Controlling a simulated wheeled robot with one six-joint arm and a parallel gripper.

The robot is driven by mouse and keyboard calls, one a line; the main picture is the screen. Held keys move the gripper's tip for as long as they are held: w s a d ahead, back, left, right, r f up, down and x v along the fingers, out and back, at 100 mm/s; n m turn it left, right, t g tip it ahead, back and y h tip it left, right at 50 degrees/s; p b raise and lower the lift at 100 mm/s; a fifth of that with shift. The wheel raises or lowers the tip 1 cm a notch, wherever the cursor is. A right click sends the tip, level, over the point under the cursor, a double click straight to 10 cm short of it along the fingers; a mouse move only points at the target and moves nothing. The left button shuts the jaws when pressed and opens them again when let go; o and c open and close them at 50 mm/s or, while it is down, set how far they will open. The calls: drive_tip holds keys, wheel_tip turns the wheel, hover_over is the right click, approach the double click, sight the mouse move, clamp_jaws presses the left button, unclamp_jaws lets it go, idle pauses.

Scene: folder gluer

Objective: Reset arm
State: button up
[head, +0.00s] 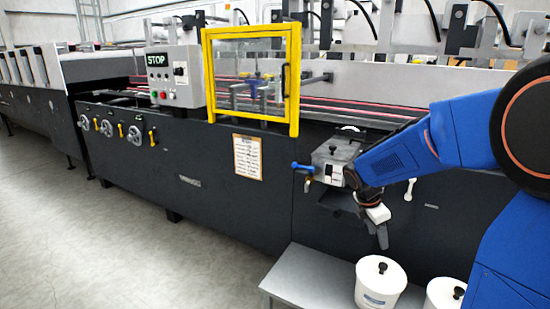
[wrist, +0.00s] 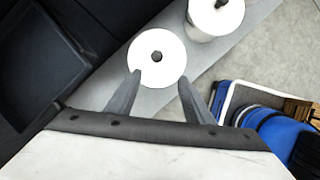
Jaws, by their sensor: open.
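My gripper (head: 380,236) hangs at the end of my blue arm, in front of the dark machine side and above a grey bench. In the wrist view my gripper (wrist: 158,88) shows two dark fingers spread apart with nothing between them. A white lidded pot (wrist: 156,60) with a black knob lies just beyond the fingertips in that view, apart from them. The same pot (head: 380,284) stands on the bench in the head view, below my gripper.
A second white pot (head: 444,292) stands beside the first on the grey bench (head: 300,278). The folder gluer (head: 225,185) runs along the back, with a yellow-framed guard (head: 205,75), a STOP panel (head: 172,80) and a glue unit with a blue-handled valve (head: 302,168). Floor at left is clear.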

drive_tip(key=s+a+r+m+t+y, duration=0.1)
drive_tip(key=s+a+r+m, duration=0.1)
drive_tip(key=s+m, duration=0.4)
drive_tip(key=s+a+r+m+t+y, duration=0.1)
drive_tip(key=s+a+r+m, duration=0.2)
drive_tip(key=s, duration=0.9)
drive_tip(key=s+a+r+m+t+y, duration=0.1)
drive_tip(key=s+a+m, duration=0.3)
drive_tip(key=s+m, duration=0.5)
drive_tip(key=shift+s+r+m+t+y, duration=0.35)
drive_tip(key=shift+r+m+t+y, duration=0.05)
drive_tip(key=shift+r+m+y, duration=0.25)
